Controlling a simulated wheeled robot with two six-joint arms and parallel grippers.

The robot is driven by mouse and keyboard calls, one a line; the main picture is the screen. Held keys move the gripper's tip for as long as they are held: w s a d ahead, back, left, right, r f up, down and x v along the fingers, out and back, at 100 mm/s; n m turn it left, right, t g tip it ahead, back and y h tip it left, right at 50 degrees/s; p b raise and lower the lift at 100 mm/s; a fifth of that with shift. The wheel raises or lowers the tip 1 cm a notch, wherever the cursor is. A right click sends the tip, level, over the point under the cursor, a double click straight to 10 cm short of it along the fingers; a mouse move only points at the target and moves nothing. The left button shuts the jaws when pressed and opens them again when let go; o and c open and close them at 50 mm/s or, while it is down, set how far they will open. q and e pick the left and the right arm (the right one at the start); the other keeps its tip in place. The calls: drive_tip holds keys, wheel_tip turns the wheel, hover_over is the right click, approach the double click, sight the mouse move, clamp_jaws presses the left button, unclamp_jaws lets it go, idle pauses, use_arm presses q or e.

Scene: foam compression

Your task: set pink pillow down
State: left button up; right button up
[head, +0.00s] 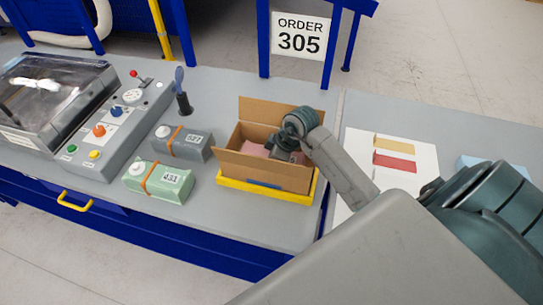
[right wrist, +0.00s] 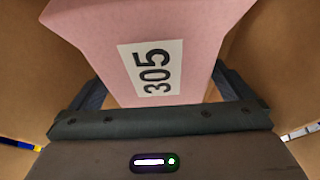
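The pink pillow (right wrist: 110,55) with a white label reading 305 fills the upper middle of the right wrist view, between brown cardboard walls. My right gripper (right wrist: 155,95) has a finger at each side of it and appears closed on its sides. In the head view, my right gripper (head: 290,145) reaches down into the open cardboard box (head: 262,172). A patch of the pink pillow (head: 255,150) shows inside the box; the rest is hidden by my arm and the box wall. Whether the pillow touches the box floor cannot be seen. My left gripper is not in view.
The box sits in a yellow tray (head: 265,194). Left of it are a grey pack (head: 190,144) and a green pack (head: 160,182), each with an orange band. A control panel and clear-lidded machine (head: 50,95) stand further left. A white sheet (head: 425,160) lies at right.

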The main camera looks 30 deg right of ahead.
drive_tip(key=shift+r, duration=0.1)
drive_tip(key=shift+r, duration=0.2)
drive_tip(key=p+v, duration=0.7)
drive_tip(key=p, duration=0.1)
drive_tip(key=shift+s+r, duration=0.1)
drive_tip(key=shift+r, duration=0.2)
drive_tip(key=p+v, duration=0.1)
drive_tip(key=v, duration=0.1)
drive_tip(key=shift+s+d+r, duration=0.1)
drive_tip(key=shift+d+r, duration=0.05)
drive_tip(key=shift+r, duration=0.05)
drive_tip(key=shift+v, duration=0.8)
